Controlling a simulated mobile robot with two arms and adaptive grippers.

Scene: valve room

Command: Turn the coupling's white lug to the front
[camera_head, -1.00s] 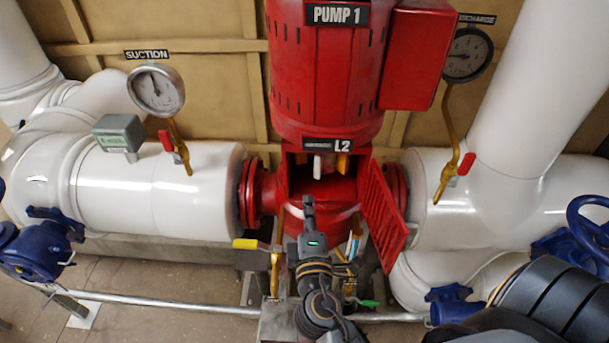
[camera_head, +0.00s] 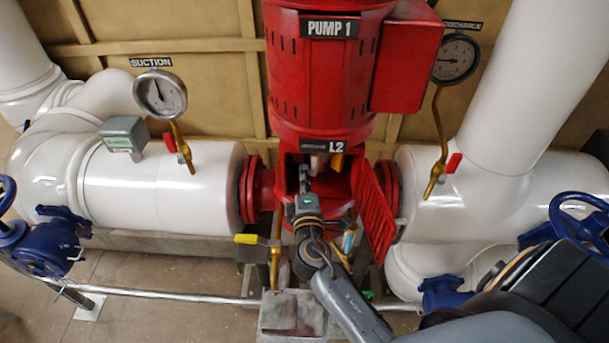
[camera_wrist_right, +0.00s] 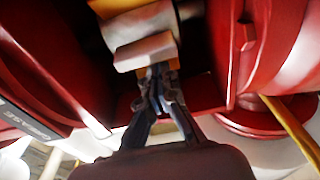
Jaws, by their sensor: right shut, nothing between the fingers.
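The coupling sits in the red opening under the "L2" label on the pump (camera_head: 325,75). Its white lug (camera_head: 318,163) shows there, partly hidden by my right gripper, with an orange lug (camera_head: 338,162) to its right. In the right wrist view the pale lug (camera_wrist_right: 145,52) is close above the fingertips, with orange (camera_wrist_right: 115,8) beyond it. My right gripper (camera_head: 305,180) is shut and empty, its tips inside the opening just below the white lug; it also shows in the wrist view (camera_wrist_right: 157,82). I cannot tell whether the tips touch the lug. My left gripper is not in view.
A red slatted guard (camera_head: 374,212) stands open right of the opening. A yellow-handled valve (camera_head: 246,239) is at the lower left. White pipes (camera_head: 160,185) flank the pump, and a blue handwheel (camera_head: 580,220) is at the right.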

